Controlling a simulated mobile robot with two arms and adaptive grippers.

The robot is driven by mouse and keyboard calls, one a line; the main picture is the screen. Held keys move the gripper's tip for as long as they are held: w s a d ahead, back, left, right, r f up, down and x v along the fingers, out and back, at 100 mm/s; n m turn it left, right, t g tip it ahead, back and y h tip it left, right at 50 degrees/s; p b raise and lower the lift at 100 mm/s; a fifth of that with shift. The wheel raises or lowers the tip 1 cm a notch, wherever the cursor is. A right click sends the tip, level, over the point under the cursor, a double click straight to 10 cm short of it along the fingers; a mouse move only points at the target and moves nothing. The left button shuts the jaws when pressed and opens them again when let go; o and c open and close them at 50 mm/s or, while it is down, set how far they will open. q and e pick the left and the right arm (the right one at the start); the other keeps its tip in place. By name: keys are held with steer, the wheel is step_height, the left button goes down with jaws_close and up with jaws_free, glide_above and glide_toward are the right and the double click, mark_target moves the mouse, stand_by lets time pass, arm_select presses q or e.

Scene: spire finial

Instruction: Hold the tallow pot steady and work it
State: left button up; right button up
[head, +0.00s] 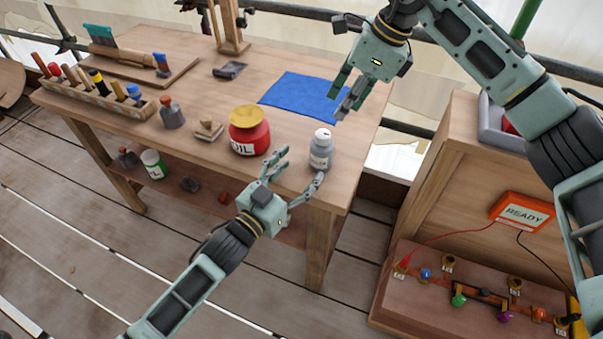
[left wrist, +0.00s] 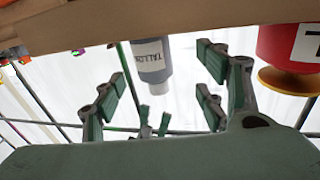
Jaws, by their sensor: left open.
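The tallow pot is a small grey pot (head: 321,152) with a pale label and a whitish top. It stands upright at the table's front right corner. In the left wrist view, which is upside down, the pot (left wrist: 153,62) shows between the finger pairs, with its label partly readable. My left gripper (head: 302,163) is open in front of the pot, fingers pointing at it, with no visible grip. My right gripper (head: 337,107) is above and behind the pot, pointing down, empty, its fingers apart. Its fingertips (left wrist: 154,115) also show beyond the pot in the left wrist view.
A red OIL pot (head: 250,136) with a yellow lid stands just left of the tallow pot. A blue cloth (head: 302,98) lies behind. A tool rack (head: 95,95) is at the left. A wooden cabinet (head: 445,170) and READY box (head: 524,214) are at the right.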

mark_target(315, 161)
arm_select(q)
steer(key=shift+s+d+f, duration=0.1)
steer(key=shift+d+f, duration=0.2)
steer(key=shift+d, duration=0.1)
steer(key=shift+w+d, duration=0.2)
steer(key=shift+d, duration=0.05)
steer(key=x, duration=0.7)
steer(key=shift+f, duration=0.1)
steer(key=c, duration=1.3)
steer(key=shift+c, duration=0.2)
